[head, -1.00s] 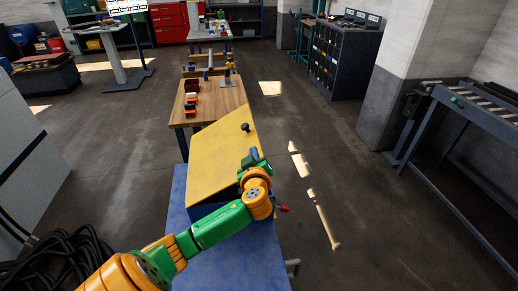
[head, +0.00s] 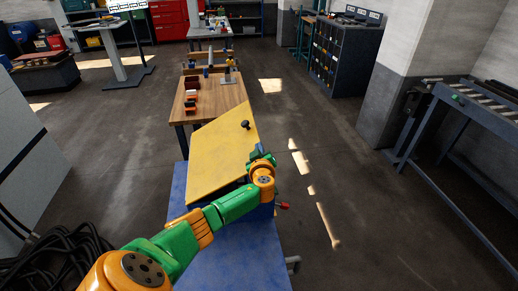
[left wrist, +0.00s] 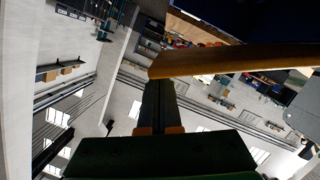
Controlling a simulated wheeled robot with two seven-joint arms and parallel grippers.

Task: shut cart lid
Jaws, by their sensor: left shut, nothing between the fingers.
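The cart (head: 230,265) is blue and stands in front of me in the head view. Its yellow lid (head: 220,150) slants over the far part of the cart, with a black knob (head: 245,125) near its far right. My left gripper (head: 258,154) is at the lid's right edge, shut and empty. In the left wrist view, the fingers (left wrist: 158,105) point towards the lid's edge (left wrist: 240,62), which crosses as a long yellow-brown band. I cannot tell whether they touch. My right gripper is not in view.
A wooden table (head: 205,97) with small blocks stands just beyond the cart. A roller conveyor (head: 460,105) is at the right, and black cables (head: 65,258) lie at the lower left. The floor right of the cart is open.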

